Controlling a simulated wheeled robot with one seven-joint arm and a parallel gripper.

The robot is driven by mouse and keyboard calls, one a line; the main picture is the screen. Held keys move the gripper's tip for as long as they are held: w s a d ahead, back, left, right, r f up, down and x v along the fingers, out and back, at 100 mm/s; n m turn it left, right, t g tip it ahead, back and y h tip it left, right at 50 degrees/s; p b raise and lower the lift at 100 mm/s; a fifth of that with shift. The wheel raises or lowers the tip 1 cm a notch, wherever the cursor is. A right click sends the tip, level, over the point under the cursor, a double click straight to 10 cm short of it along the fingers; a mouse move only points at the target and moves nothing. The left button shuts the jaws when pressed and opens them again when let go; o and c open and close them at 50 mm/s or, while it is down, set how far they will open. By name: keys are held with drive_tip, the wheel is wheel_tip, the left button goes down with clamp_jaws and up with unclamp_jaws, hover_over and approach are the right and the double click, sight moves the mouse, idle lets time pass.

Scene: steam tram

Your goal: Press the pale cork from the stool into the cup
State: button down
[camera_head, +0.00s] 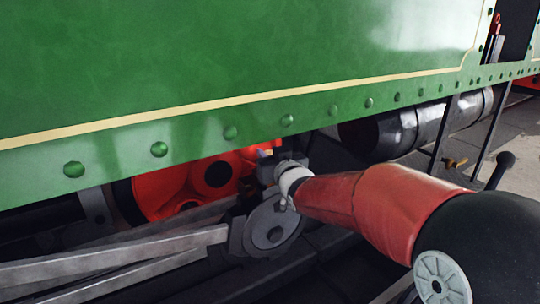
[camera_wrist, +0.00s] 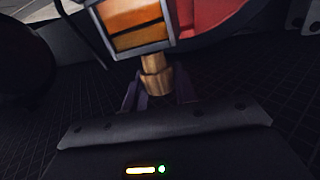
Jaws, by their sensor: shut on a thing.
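The pale cork (camera_wrist: 154,80) shows in the wrist view as a tan, stepped, roughly cylindrical piece. My gripper (camera_wrist: 158,92) is shut on it, a dark finger on each side. Its far end meets or overlaps the lower edge of a grey-framed box with amber panes (camera_wrist: 135,25), which may be the cup. I cannot tell whether they touch or whether the cork is inside it. In the head view my gripper (camera_head: 266,158) reaches under the green side panel, and the cork cannot be made out there. I cannot identify the stool.
The green riveted panel (camera_head: 230,70) hangs low over my wrist. A red wheel (camera_head: 190,185) stands close behind, with grey rods (camera_head: 120,255) at lower left. A black cylinder (camera_head: 420,128) lies under the panel to the right. Pale open floor (camera_head: 525,150) shows at far right.

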drive_tip(key=shift+f+b, duration=0.95)
drive_tip(key=shift+b, duration=0.35)
idle(0.8)
drive_tip(key=c, duration=1)
unclamp_jaws()
drive_tip(key=shift+c, duration=0.2)
